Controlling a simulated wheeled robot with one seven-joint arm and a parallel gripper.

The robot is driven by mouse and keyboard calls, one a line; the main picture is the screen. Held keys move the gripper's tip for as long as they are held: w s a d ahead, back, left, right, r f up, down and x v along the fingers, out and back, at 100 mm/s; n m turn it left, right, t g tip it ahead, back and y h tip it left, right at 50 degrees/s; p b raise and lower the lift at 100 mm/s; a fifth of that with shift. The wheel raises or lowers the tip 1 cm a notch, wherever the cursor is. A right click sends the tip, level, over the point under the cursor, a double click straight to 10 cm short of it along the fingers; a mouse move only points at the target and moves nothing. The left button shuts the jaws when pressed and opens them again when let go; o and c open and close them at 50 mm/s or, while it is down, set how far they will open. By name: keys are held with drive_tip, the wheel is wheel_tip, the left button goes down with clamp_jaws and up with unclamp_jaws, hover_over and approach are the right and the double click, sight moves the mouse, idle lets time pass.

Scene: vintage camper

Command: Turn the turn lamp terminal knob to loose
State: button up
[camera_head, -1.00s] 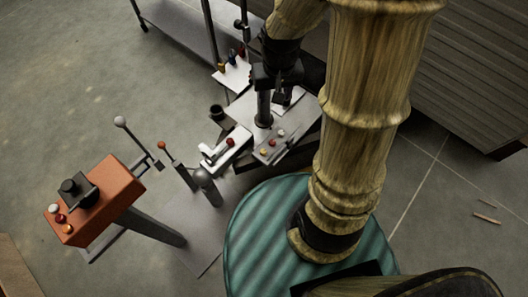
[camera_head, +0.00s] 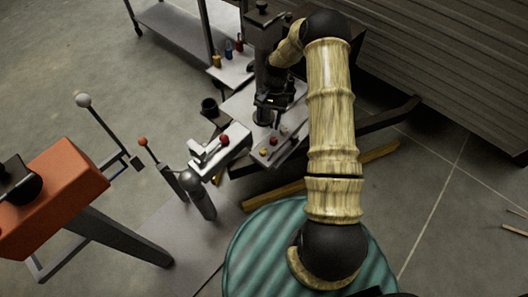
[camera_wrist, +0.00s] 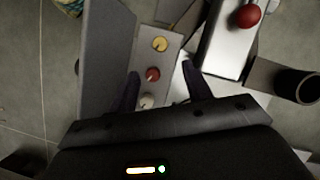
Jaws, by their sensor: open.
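A small grey panel carries a yellow knob (camera_wrist: 159,44), a red knob (camera_wrist: 152,73) and a white knob (camera_wrist: 146,101) in a row. The same row shows in the head view as yellow (camera_head: 263,152), red (camera_head: 273,140) and white (camera_head: 284,130). No label is readable, so I cannot tell which knob, if any of these, is the turn lamp terminal. My gripper (camera_wrist: 160,71) is open, its dark fingers spread on either side of the row near the red knob. I cannot tell the fingers' height above the panel. In the head view my gripper (camera_head: 272,102) is small and dark.
A white lever block with a red ball (camera_head: 224,139) stands left of the panel, with a dark cup (camera_head: 209,106) behind. An orange control box (camera_head: 55,190) and ball-topped levers stand at left. Blue, red and yellow posts (camera_head: 228,50) stand farther back.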

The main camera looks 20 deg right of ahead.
sight(263, 150)
idle(0.3)
drive_tip(key=b+x, duration=0.1)
drive_tip(key=x, duration=1.1)
drive_tip(key=shift+b, duration=0.4)
drive_tip(key=c, duration=1)
